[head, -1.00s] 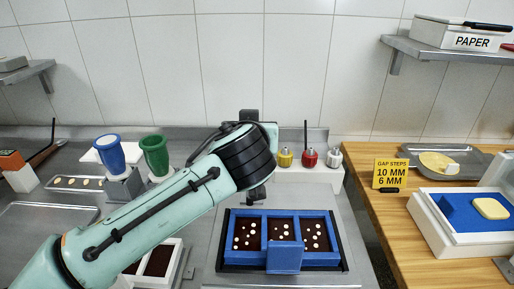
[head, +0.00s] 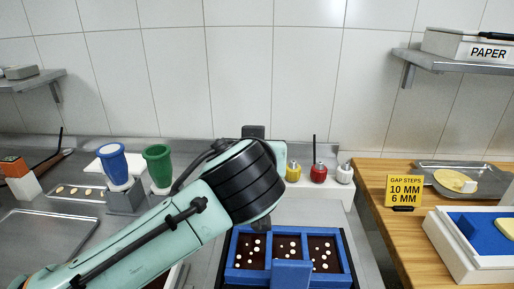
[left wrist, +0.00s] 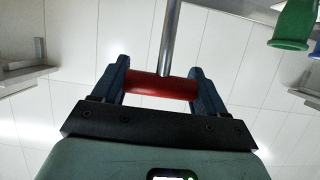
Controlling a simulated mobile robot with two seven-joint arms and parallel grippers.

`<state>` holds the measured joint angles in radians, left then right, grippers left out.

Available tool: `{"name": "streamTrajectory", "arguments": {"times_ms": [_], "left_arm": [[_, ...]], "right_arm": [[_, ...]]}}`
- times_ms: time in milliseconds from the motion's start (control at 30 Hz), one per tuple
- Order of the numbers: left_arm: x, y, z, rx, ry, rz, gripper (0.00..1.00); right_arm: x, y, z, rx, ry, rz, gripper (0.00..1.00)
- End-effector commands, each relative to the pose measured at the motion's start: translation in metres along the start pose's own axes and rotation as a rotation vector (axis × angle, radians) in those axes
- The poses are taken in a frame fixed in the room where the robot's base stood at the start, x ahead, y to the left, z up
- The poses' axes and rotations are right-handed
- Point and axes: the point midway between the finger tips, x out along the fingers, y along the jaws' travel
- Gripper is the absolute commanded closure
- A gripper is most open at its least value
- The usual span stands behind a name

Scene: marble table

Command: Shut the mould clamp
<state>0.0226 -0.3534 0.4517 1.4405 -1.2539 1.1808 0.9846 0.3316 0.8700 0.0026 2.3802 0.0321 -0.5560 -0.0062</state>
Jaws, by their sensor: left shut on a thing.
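A blue mould frame (head: 342,262) with three dark compartments dotted with white pieces lies at the lower middle of the head view. A blue block (head: 291,274) stands at its front edge. In the left wrist view, a red cylindrical handle (left wrist: 150,86) on a metal rod (left wrist: 170,40) lies between the fingers of my left gripper (left wrist: 160,78), which is shut on it. In the head view my left forearm and wrist hide the fingers and the handle. My right gripper is not in view.
A blue cup (head: 113,163) and a green cup (head: 157,165) stand left of my arm. Several small bottles (head: 319,172) stand behind the mould. A yellow sign (head: 404,190) and a white tray with blue contents (head: 470,258) are on the wooden counter at right.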

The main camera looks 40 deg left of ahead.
Motion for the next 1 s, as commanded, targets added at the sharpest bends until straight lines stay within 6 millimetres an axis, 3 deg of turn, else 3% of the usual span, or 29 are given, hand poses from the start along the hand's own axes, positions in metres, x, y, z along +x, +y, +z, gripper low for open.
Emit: {"name": "streamTrajectory", "arguments": {"times_ms": [167,200,233,533,667,1000], "left_arm": [[-0.005,0.000,-0.004,-0.006,0.010,0.009,0.82],[-0.006,0.000,-0.004,-0.006,0.010,0.009,0.18],[-0.005,0.000,-0.004,-0.006,0.010,0.009,0.08],[-0.003,0.000,-0.002,-0.003,0.004,0.004,0.06],[-0.011,0.000,-0.002,-0.003,0.005,0.005,0.06],[-0.082,-0.001,-0.004,-0.004,0.008,0.004,0.06]], "right_arm": [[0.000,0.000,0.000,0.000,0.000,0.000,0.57],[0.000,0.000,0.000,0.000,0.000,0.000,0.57],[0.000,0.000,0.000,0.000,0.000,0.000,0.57],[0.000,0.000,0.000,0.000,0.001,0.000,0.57],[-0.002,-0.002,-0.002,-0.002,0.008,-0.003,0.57],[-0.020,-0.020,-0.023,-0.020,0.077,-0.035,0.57]]}}
